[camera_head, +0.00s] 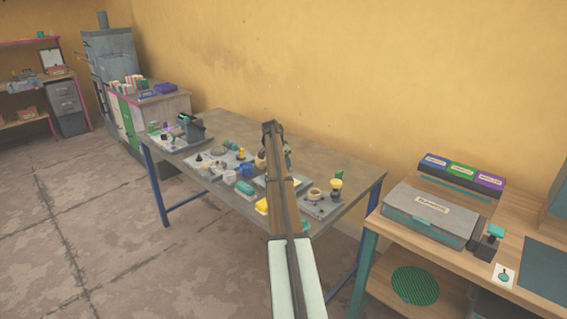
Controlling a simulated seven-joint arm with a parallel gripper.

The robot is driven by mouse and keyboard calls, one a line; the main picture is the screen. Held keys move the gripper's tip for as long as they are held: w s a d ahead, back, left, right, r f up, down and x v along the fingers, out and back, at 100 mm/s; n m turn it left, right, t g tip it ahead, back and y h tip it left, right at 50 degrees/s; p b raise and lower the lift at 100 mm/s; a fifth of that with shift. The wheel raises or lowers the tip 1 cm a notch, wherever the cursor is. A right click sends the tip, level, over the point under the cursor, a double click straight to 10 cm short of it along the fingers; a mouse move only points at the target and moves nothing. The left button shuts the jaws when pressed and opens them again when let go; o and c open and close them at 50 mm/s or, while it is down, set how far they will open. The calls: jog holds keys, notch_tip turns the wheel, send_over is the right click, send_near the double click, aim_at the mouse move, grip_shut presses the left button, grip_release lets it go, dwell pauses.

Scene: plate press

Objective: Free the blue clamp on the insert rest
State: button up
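My arm reaches from the bottom of the head view over the grey worktable (345,175). Its far end bends down near the table's back edge. My gripper is hidden behind the arm or too small to make out, so I cannot tell its fingers or hold. Small blue pieces (246,168) sit among the parts left of my arm, but I cannot tell whether one is the blue clamp. The insert rest cannot be told apart from the grey plates there. Part of the table is hidden behind my arm.
A teal block (244,188), a yellow-topped piece (336,187) and a dark press-like device (190,128) stand on the worktable. A wooden bench (384,228) with a grey case (431,214) is at the right. The table's right end is mostly clear.

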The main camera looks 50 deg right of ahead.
jog(key=shift+c, duration=0.3)
grip_shut()
jog(key=shift+s+n, duration=0.1)
jog(key=shift+n, duration=0.3)
jog(key=n+t, duration=0.1)
jog(key=n, duration=0.2)
jog(key=shift+s+f, duration=0.1)
jog(key=n+t+y, duration=0.1)
jog(key=n+t, duration=0.1)
jog(key=n, duration=0.3)
jog(key=shift+s, duration=0.1)
jog(key=n+y, duration=0.1)
jog(key=n, duration=0.1)
jog(key=n+t, duration=0.1)
jog(key=n, duration=0.1)
jog(key=shift+d+n+y, duration=0.2)
jog(key=shift+n+y, duration=0.2)
jog(key=n, duration=0.2)
jog(key=n+y, duration=0.1)
jog(key=n, duration=0.1)
jog(key=shift+s+y, duration=0.1)
jog(key=shift+y, duration=0.2)
jog(key=shift+n, duration=0.3)
